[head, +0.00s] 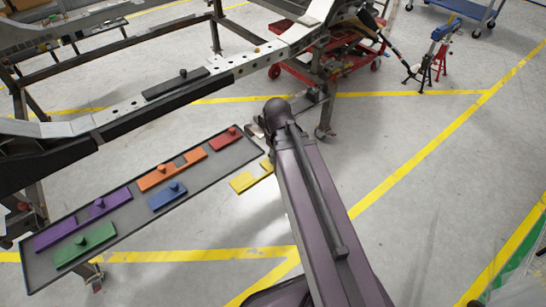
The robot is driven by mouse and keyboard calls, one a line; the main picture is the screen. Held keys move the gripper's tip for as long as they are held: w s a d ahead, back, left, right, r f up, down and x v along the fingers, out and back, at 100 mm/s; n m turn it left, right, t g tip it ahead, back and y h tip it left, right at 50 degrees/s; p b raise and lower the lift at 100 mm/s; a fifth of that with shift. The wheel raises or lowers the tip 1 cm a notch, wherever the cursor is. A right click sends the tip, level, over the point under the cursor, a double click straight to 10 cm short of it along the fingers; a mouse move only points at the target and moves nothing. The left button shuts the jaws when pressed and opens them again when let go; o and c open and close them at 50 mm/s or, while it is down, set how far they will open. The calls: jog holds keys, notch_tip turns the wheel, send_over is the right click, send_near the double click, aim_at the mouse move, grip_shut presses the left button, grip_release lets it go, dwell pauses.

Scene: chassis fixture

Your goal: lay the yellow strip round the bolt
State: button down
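The yellow strip (248,181) is a flat plate with a notch in its upper edge. It shows just off the right edge of the tray, over the floor, and its right end meets the outline of my arm. Whether it is held is hidden. A small orange-yellow bolt (257,50) stands on the pale perforated chassis rail (228,68), well above the strip in the picture. A dark strip (176,84) with a black knob lies on the same rail, left of the bolt.
A dark tray (135,212) holds red (226,139), orange (172,172), blue (167,196), purple (83,219) and green (85,246) pieces. A red tool cart (340,65) stands behind the rail. The floor at right is mostly clear.

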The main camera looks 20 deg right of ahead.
jog(key=shift+r+p, duration=0.9)
jog(key=shift+r, duration=0.2)
jog(key=shift+w, duration=0.15)
jog(key=shift+a, duration=0.15)
